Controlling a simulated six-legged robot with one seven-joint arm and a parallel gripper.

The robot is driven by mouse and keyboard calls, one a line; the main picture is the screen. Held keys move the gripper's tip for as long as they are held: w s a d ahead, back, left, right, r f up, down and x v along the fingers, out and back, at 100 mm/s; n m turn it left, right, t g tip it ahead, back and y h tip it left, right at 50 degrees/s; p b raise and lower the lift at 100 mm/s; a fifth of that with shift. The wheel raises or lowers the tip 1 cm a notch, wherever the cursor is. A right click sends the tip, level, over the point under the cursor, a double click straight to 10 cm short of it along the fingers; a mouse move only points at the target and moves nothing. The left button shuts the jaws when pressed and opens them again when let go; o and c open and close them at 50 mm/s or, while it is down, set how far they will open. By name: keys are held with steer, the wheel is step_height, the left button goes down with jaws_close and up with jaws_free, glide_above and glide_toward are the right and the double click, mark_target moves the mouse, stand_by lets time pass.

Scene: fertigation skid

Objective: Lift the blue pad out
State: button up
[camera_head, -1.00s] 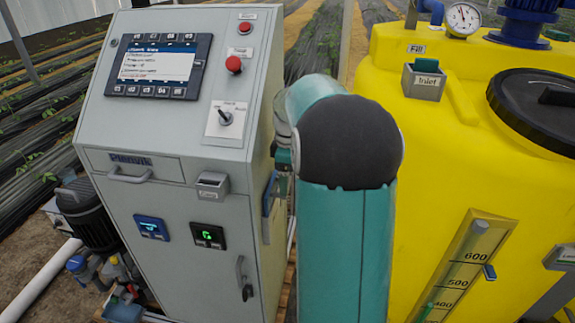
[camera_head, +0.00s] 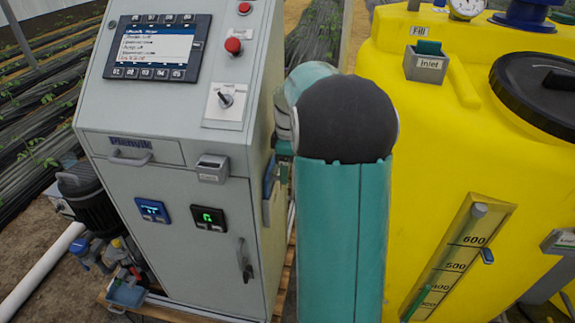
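A blue pad (camera_head: 268,176) stands upright in a grey holder (camera_head: 266,212) on the right side wall of the grey cabinet, seen nearly edge-on. My teal arm with its dark round joint stands just right of it and covers much of the space there. A small part of my gripper (camera_head: 283,167) shows between the arm and the pad, close to the pad's right side. Its fingertips are mostly hidden, and I cannot tell whether they touch the pad or are open or shut.
The grey cabinet (camera_head: 170,105) with screen, knob and red buttons fills the left. A yellow tank (camera_head: 425,130) stands at right, with a grey inlet holder (camera_head: 427,70) containing a green pad (camera_head: 428,47). Another grey holder (camera_head: 212,170) is on the cabinet front. A pump (camera_head: 85,195) stands at left.

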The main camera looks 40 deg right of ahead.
step_height(320, 180, up, 13)
stand_by(2.1)
stand_by(0.3)
